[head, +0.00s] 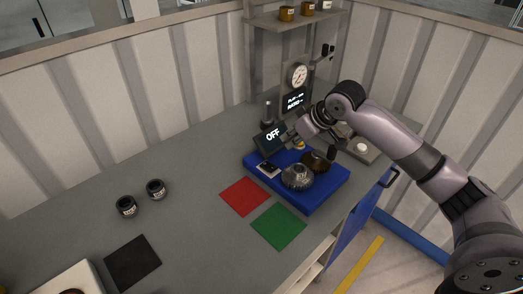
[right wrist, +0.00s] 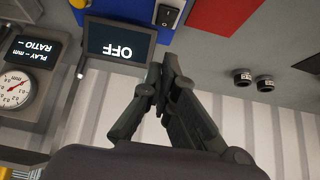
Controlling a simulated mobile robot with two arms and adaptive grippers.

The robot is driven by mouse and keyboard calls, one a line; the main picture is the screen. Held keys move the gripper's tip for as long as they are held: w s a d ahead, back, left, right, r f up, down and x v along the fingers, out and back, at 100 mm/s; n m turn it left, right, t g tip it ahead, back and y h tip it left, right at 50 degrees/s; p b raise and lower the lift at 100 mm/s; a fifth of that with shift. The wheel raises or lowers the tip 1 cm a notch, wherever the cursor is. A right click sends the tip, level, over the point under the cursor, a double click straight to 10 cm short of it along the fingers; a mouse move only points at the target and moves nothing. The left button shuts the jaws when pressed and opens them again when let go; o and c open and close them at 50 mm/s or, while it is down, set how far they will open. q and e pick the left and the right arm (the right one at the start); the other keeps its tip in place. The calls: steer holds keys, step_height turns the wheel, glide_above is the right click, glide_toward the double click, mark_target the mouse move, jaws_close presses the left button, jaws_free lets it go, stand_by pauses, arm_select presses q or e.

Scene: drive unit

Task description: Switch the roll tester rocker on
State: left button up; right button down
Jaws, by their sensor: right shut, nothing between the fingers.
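The roll tester is a blue base (head: 318,192) on the bench with two dark gears on top. Its rocker (head: 267,169) sits in a light plate at the base's left corner; it also shows at the top of the right wrist view (right wrist: 167,14). A tilted dark screen (head: 272,137) behind it reads OFF; it shows upside down in the right wrist view (right wrist: 118,46). My right gripper (head: 299,138) is near the screen, above the back of the base. In the right wrist view its fingers (right wrist: 166,80) are shut and empty, apart from the rocker. My left gripper is out of view.
A red mat (head: 245,197) and a green mat (head: 279,227) lie in front of the base. Two dark cylinders (head: 140,197) and a black mat (head: 133,262) are farther left. A gauge stand (head: 298,77) and shelf rise behind. The bench between is clear.

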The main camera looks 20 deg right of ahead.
steer(key=p, duration=0.3)
glide_above(274, 168)
step_height(274, 168, down, 7)
steer(key=shift+w+f, duration=0.1)
steer(key=shift+w, duration=0.05)
step_height(274, 168, down, 4)
steer(key=shift+d+r+p, duration=0.1)
steer(key=shift+r+p, duration=0.15)
steer(key=shift+p, duration=0.2)
steer(key=shift+s+f, duration=0.2)
steer(key=shift+f, duration=0.3)
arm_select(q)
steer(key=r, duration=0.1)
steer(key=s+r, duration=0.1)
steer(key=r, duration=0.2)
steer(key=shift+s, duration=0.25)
